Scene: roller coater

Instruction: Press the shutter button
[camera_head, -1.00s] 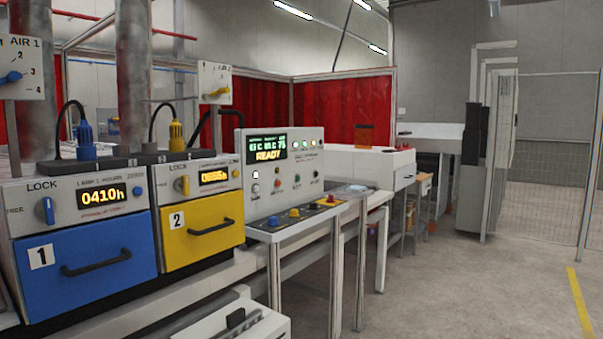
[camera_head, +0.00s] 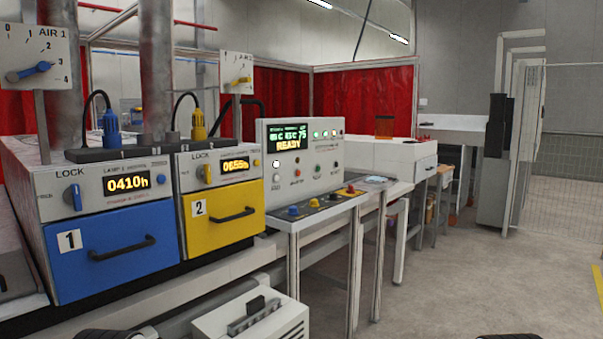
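A white control panel (camera_head: 302,155) stands right of the lamp units in the head view. Its screen (camera_head: 289,139) shows green text and "READY" in yellow. Small round buttons and lights sit on its face, including a red one (camera_head: 297,173) and a green one (camera_head: 317,170). The sloped desk (camera_head: 315,213) below carries a blue button (camera_head: 293,211), a yellow one (camera_head: 314,203) and a red one on a yellow base (camera_head: 350,190). Labels are too small to read, so I cannot tell which is the shutter button. Dark tips, apparently my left gripper (camera_head: 102,334) and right gripper (camera_head: 507,336), barely show at the bottom edge, apart from the panel.
A blue drawer unit (camera_head: 80,270) and a yellow drawer unit (camera_head: 212,248) stand left of the panel, with pipes above. A white box (camera_head: 252,318) stands low in front. Open grey floor (camera_head: 440,290) lies to the right, with a mesh fence (camera_head: 565,150) beyond.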

